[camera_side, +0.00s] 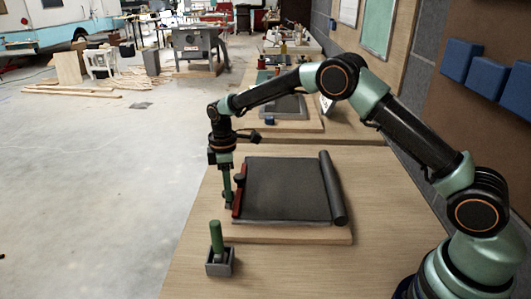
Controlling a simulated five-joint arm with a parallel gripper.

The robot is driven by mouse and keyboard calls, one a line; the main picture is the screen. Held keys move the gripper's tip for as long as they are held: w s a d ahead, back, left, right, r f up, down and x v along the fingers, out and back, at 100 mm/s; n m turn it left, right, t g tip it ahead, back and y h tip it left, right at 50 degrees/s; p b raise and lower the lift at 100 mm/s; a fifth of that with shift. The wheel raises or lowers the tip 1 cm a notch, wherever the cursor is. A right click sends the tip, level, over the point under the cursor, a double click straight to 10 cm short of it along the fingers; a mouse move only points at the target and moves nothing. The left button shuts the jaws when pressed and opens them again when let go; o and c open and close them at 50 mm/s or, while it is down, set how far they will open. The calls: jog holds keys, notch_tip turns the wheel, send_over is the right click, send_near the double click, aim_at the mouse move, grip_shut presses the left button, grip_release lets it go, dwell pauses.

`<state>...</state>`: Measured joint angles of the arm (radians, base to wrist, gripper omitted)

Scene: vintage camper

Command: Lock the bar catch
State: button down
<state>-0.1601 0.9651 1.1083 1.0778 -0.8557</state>
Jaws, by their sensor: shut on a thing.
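A dark flat panel (287,190) lies on a light wooden board on the bench, with a red bar (238,199) along its left edge. A small dark knob or block sits on the red bar near its far part; I cannot tell if this is the catch. My gripper (229,195) points straight down at the left edge of the panel, beside the red bar. Its fingers are close together at the bar's outer side. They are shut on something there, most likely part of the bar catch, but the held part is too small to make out.
A dark roller (333,188) lies along the panel's right edge. A green-handled tool (217,236) stands upright in a small grey box (219,262) at the front left. The bench top (290,272) in front is clear. More boards and tools lie farther back.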

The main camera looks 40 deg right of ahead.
jog(key=shift+w+d+r, duration=0.1)
jog(key=shift+w+d, duration=0.15)
jog(key=c, duration=0.8)
grip_release()
jog(key=shift+o, duration=1.3)
jog(key=shift+a, duration=0.1)
notch_tip(320, 180, up, 12)
jog(key=shift+s+r, duration=0.1)
